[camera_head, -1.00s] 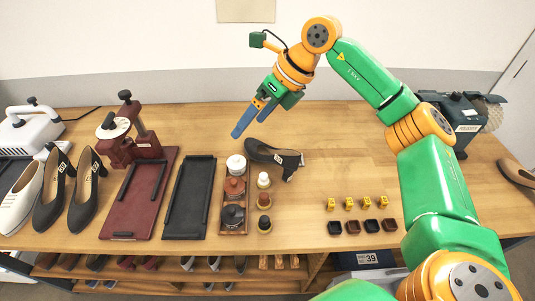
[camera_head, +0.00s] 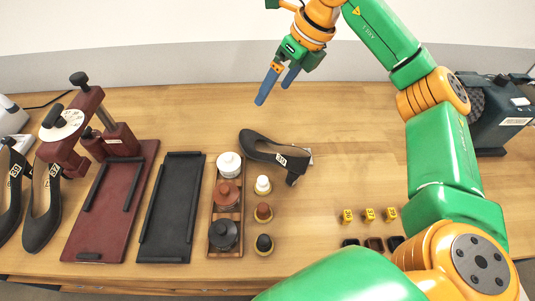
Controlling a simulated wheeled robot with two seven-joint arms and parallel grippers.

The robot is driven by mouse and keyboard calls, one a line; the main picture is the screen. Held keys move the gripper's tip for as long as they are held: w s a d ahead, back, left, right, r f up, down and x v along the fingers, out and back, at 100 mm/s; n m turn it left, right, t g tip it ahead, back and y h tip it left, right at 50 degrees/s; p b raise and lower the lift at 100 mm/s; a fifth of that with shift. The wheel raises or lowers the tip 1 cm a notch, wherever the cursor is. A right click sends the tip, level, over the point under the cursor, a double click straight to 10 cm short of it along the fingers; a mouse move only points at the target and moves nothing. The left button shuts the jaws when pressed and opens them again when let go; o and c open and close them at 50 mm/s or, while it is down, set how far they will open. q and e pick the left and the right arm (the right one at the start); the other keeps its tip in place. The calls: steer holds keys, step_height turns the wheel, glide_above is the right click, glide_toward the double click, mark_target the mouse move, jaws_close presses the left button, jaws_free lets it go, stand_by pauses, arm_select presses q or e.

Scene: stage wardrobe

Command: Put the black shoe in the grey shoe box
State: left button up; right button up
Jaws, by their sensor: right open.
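A black heeled shoe (camera_head: 262,147) with a white label lies on the table right of the row of jars, its toe toward the upper left. Two more black heeled shoes, a nearer one (camera_head: 42,215) and a partly cut-off one (camera_head: 10,190), are at the left edge. My right gripper (camera_head: 273,95) is open and empty, with its blue fingers pointing down-left, above the back of the table and apart from the single shoe. I cannot make out a grey shoe box in view. My left gripper is not in view.
A dark red press (camera_head: 100,147) with a red tray (camera_head: 78,235) stands left of a black tray (camera_head: 172,205). A wooden rack (camera_head: 240,195) of jars is beside small bottles. Yellow blocks (camera_head: 368,215) and dark pads lie front right. Bare table lies right of the shoe.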

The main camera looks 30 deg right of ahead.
steer(key=b, duration=1.4)
glide_toward(267, 149)
steer(key=shift+a+f, duration=0.2)
steer(key=shift+a, duration=0.75)
steer(key=x, duration=0.2)
steer(key=p+x, duration=0.1)
steer(key=x, duration=0.2)
steer(key=shift+s+f, duration=0.2)
steer(key=shift+f, duration=0.3)
steer(key=shift+w+a+f, duration=0.1)
steer(key=shift+w+f, duration=0.1)
steer(key=shift+f, duration=0.25)
steer(key=c, duration=1.3)
